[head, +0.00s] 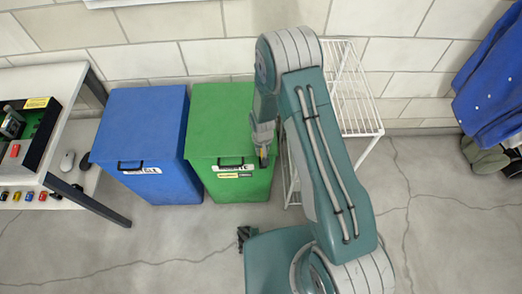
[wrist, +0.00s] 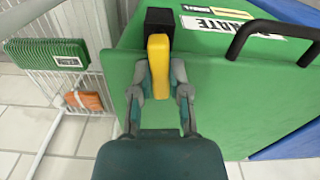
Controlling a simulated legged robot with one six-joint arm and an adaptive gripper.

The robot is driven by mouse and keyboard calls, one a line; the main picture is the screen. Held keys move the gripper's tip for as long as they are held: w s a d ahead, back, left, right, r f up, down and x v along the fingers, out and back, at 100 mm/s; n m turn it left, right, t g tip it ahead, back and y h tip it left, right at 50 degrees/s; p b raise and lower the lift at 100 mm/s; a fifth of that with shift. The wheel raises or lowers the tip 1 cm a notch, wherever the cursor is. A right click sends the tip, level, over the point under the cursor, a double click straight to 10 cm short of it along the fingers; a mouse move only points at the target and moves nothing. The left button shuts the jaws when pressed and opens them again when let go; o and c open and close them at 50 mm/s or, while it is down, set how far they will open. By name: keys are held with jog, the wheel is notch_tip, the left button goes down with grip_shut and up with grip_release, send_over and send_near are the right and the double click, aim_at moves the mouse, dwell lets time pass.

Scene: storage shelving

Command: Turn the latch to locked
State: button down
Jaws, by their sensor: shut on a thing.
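The latch is a yellow lever (wrist: 158,55) on a black mount (wrist: 159,19), at the green bin (wrist: 215,85) in the wrist view. My gripper (wrist: 159,82) is shut on the yellow lever, with one finger on each side of it. The lever lies in line with the gripper, pointing from the black mount toward my palm. In the head view my gripper (head: 263,140) reaches down to the front right of the green bin (head: 222,110); the latch there is small and partly hidden.
A blue bin (head: 142,130) stands left of the green one. A white wire rack (head: 358,100) stands close on the right, partly behind my arm. The green bin's black handle (wrist: 268,37) is beside the latch. A table (head: 60,190) is at far left.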

jog(key=shift+m, duration=0.6)
jog(key=shift+d, duration=0.1)
jog(key=c, duration=0.6)
grip_release()
jog(key=shift+r, duration=0.1)
notch_tip(320, 180, up, 12)
jog(key=shift+f, duration=0.2)
